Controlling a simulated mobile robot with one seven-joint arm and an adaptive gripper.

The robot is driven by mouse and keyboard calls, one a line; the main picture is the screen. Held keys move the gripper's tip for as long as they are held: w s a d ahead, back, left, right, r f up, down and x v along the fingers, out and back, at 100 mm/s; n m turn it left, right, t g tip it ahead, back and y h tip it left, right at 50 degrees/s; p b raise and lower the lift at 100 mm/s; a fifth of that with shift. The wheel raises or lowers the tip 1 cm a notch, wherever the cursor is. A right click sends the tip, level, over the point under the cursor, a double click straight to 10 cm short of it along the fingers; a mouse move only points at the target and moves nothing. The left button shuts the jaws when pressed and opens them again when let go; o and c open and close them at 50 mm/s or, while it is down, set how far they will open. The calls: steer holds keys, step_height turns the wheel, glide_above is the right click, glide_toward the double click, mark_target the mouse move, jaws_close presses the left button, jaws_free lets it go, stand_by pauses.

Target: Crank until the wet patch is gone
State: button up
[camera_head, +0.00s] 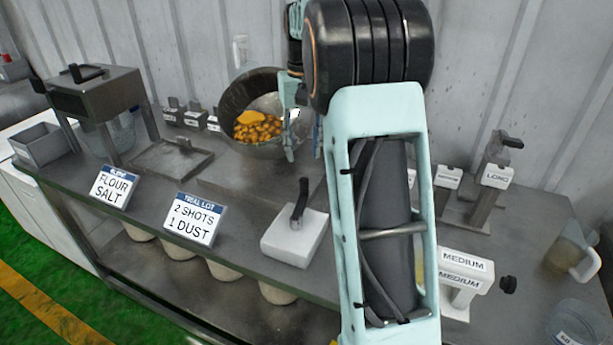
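A dark metal drum (228,101) stands tilted at the back of the bench, its open mouth facing me. Orange-brown pieces (262,131) lie in its lower part. A smoother, brighter yellow-orange patch (250,117) shows on top of them at the left; I cannot tell whether it is the wet patch. My gripper (291,128) is at the drum's right edge, partly hidden by my arm. I cannot see whether it holds anything. No drum crank can be made out; the area right of the drum is behind my arm.
A white block with a black handle (294,238) sits mid-bench. "MEDIUM" (462,262) and "LONG" (496,177) stands and a clear jug (572,250) are at right.

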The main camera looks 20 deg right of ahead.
mark_target(304, 179)
steer(key=shift+s+d+f, duration=0.15)
steer(key=shift+f, duration=0.5)
step_height(304, 179, down, 10)
steer(key=shift+r, duration=0.2)
jaws_close()
